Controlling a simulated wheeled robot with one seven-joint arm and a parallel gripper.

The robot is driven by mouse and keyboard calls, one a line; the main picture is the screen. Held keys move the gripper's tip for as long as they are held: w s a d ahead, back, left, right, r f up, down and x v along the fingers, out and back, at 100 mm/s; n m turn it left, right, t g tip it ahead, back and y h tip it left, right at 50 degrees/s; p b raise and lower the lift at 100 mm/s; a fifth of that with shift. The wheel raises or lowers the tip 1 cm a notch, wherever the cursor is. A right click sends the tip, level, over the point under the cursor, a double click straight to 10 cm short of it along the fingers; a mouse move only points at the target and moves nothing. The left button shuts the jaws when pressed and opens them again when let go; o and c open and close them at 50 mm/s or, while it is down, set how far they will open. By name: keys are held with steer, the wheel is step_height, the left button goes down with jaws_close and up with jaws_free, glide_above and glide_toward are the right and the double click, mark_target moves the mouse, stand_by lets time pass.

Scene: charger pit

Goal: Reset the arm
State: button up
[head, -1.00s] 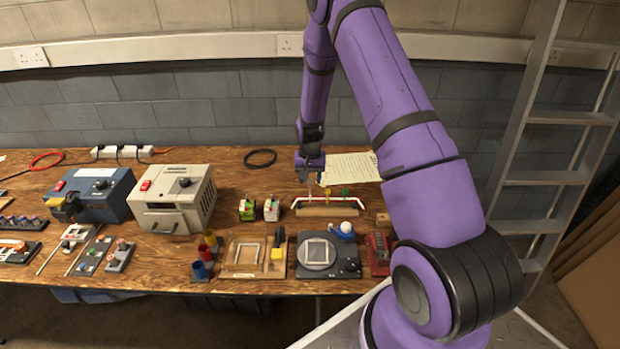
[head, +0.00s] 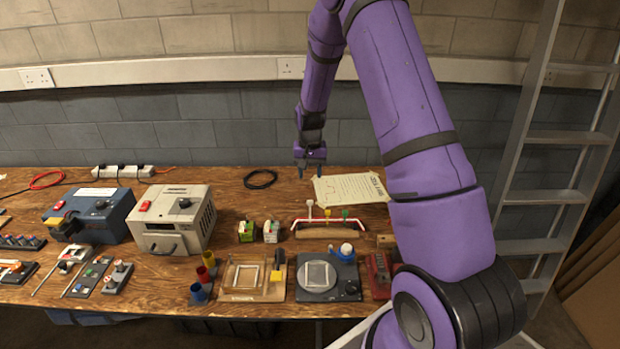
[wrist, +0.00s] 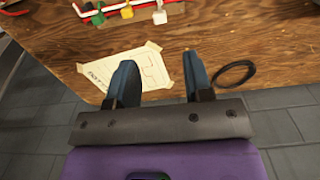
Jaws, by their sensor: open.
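My gripper (head: 311,168) hangs at the end of my purple arm above the back of the wooden bench (head: 230,184), fingers pointing down. In the wrist view its two dark fingers (wrist: 160,85) stand apart with nothing between them. Below and beside it lies a paper sheet with writing (head: 350,188), also seen in the wrist view (wrist: 125,75). A black cable loop (head: 260,179) lies to the left of the gripper in the head view; in the wrist view the loop (wrist: 234,75) is right of the fingers.
A rack with red and white rails and coloured tags (head: 325,224) stands in front of the gripper. A blue box (head: 105,210) and a grey box (head: 172,222) stand at left. A round-plate device (head: 320,275) is at the front. A ladder (head: 560,137) stands right; a wall is behind.

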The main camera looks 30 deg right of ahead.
stand_by(0.5)
steer(key=s+a+r+n+t, duration=0.1)
steer(key=s+a+r, duration=0.25)
steer(key=r, duration=0.45)
steer(key=s+a+r+n+t, duration=0.1)
steer(key=s+a+r, duration=0.3)
steer(key=r, duration=0.5)
steer(key=s+a+r+n+t, duration=0.1)
steer(key=s+a+r, duration=0.1)
steer(key=s+r, duration=0.45)
steer(key=s+a+r+n+t, duration=0.1)
steer(key=s+a+r+n, duration=0.1)
steer(key=s, duration=0.8)
steer(key=s+a+r+n+t, duration=0.1)
steer(key=s+a+r, duration=0.3)
steer(key=s+r, duration=0.3)
steer(key=s, duration=0.4)
steer(key=shift+n, duration=0.4)
